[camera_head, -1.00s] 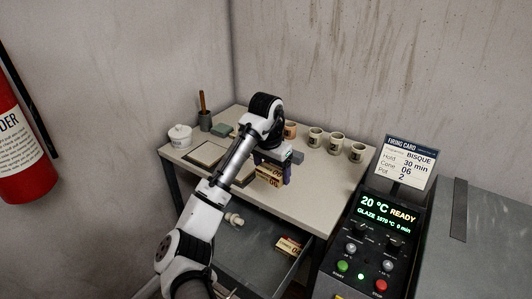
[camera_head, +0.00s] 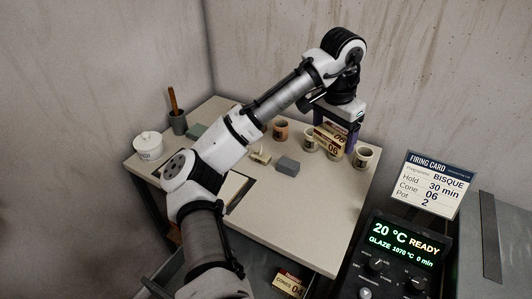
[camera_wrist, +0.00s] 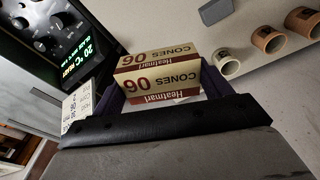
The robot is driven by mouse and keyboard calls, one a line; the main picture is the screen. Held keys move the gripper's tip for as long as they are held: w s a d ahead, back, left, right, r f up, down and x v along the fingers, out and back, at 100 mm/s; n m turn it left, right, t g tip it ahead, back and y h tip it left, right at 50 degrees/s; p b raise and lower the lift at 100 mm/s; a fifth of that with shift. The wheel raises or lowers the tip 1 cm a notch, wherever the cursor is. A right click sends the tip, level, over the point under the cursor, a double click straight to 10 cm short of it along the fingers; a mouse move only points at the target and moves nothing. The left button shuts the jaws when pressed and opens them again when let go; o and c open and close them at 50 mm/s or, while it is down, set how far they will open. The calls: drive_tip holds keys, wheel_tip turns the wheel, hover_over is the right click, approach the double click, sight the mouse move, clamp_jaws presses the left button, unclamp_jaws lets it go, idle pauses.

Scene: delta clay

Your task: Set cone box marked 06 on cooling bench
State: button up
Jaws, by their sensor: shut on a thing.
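The cream and dark red cone box marked 06 (camera_head: 328,146) is between the purple fingers of my gripper (camera_head: 337,128). In the wrist view its label reads "Cones 06" upside down (camera_wrist: 160,82), and the gripper fingers (camera_wrist: 165,98) are at its two sides. The box is over the back right part of the pale-topped bench (camera_head: 300,225), among the pots. I cannot tell whether it touches the bench top. My gripper and the box partly hide a pot behind them.
Several small pots stand along the back, one (camera_head: 364,157) right of the box and another (camera_head: 281,130) left. A grey block (camera_head: 287,166) lies mid-bench. Another cone box (camera_head: 289,284) lies in the open drawer. The front right bench top is clear.

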sight(321, 197)
wheel_tip(321, 197, down, 20)
drive_tip(key=shift+r, duration=0.1)
idle(0.5)
drive_tip(key=shift+f, duration=0.25)
drive_tip(key=o, duration=1)
drive_tip(key=shift+r, duration=0.1)
drive_tip(key=shift+o, duration=0.2)
wheel_tip(321, 197, up, 12)
drive_tip(key=a, duration=0.1)
drive_tip(key=shift+s, duration=0.45)
drive_tip(key=shift+r, duration=0.1)
